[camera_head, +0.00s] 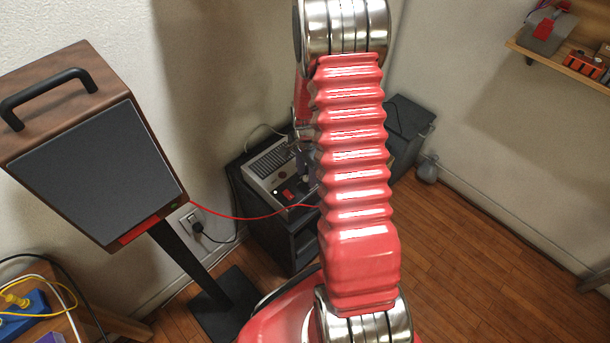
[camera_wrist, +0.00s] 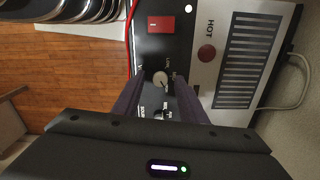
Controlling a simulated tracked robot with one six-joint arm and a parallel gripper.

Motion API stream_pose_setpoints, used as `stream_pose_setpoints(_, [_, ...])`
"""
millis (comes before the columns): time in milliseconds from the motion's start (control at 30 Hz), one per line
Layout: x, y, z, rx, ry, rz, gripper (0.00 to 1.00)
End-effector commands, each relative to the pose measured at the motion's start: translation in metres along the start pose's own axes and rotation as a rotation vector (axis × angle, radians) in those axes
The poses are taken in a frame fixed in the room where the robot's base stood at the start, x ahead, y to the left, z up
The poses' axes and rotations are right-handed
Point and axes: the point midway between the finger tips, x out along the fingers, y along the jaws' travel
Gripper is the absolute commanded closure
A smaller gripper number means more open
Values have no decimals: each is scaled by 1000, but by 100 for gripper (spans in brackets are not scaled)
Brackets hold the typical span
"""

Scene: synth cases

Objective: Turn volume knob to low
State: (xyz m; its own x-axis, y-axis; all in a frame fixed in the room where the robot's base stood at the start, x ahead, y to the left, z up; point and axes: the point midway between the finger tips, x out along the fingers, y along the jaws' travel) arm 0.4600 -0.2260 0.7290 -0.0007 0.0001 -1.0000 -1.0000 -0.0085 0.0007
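The amplifier-like unit (camera_head: 272,172) stands on a black cabinet behind my arm in the head view, its right side hidden. In the wrist view its black control panel (camera_wrist: 172,48) carries a small pale round knob (camera_wrist: 160,78) with small labels too blurred to read surely. A second knob (camera_wrist: 158,114) shows lower down, nearer my gripper's body. My gripper (camera_wrist: 158,84) is open, with one dark finger on each side of the pale knob in the picture. I cannot tell whether the fingers touch it. In the head view my arm mostly hides my gripper.
A red switch (camera_wrist: 161,24) and a dark red round button (camera_wrist: 206,53) marked HOT sit near the knobs. A red cable (camera_head: 245,217) runs from a speaker (camera_head: 95,170) on a stand to the unit.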

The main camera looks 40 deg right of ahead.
Motion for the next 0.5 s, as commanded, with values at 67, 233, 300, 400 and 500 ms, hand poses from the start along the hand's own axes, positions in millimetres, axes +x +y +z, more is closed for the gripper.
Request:
stream_pose_setpoints(67, [4, 0, 0, 0, 0, 0, 62])
stream_pose_setpoints(233, [6, 0, 0, 0, 0, 0, 62])
stream_pose_setpoints(300, [6, 0, 0, 0, 0, 0, 62])
stream_pose_setpoints(400, [6, 0, 0, 0, 0, 0, 62])
stream_pose_setpoints(500, [6, 0, 0, 0, 0, 0, 69])
